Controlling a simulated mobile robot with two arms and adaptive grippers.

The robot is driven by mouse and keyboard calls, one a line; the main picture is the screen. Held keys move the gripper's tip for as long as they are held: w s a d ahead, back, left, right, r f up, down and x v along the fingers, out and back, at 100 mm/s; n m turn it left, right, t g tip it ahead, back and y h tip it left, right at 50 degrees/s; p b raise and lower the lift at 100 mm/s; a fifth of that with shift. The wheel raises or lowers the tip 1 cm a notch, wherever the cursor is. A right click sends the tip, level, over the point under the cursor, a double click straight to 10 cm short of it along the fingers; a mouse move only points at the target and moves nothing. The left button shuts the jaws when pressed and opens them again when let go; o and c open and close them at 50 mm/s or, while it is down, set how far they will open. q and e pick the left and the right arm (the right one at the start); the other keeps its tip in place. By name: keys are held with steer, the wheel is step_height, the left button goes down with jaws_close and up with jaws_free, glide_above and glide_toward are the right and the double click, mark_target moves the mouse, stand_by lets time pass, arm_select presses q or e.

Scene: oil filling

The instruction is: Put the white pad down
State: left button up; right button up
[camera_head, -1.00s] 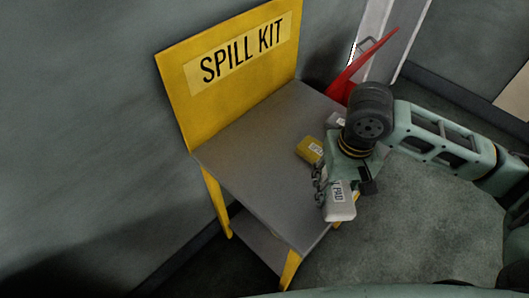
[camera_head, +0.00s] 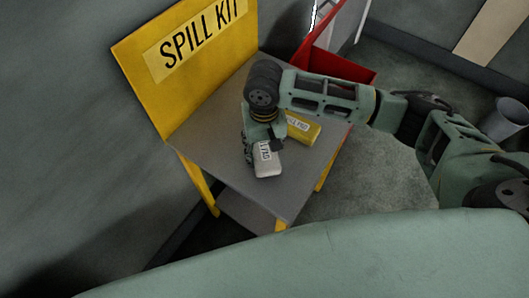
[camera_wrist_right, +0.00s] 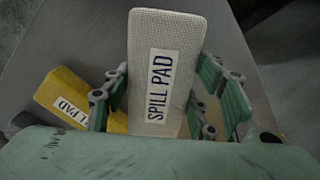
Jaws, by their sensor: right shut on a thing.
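My right gripper (camera_head: 262,140) is shut on the white pad (camera_head: 267,160), over the grey top of the spill kit stand (camera_head: 215,150). In the right wrist view the white pad (camera_wrist_right: 163,50), labelled SPILL PAD, stands between the two fingers of the gripper (camera_wrist_right: 165,100). I cannot tell whether the pad touches the top. A yellow pad (camera_head: 303,130) lies on the top just right of the gripper; it also shows at the left in the right wrist view (camera_wrist_right: 70,100). My left gripper is not in view.
The yellow SPILL KIT back panel (camera_head: 190,60) rises behind the top. A red open container (camera_head: 335,62) stands beyond the stand, and a grey bin (camera_head: 508,118) is at the far right. The left and front part of the top is clear.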

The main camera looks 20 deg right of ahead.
mark_target(264, 154)
steer(key=shift+f, duration=1.55)
steer(key=shift+s+f, duration=0.1)
steer(key=o, duration=1)
step_height(264, 154, up, 12)
steer(key=shift+r, duration=0.15)
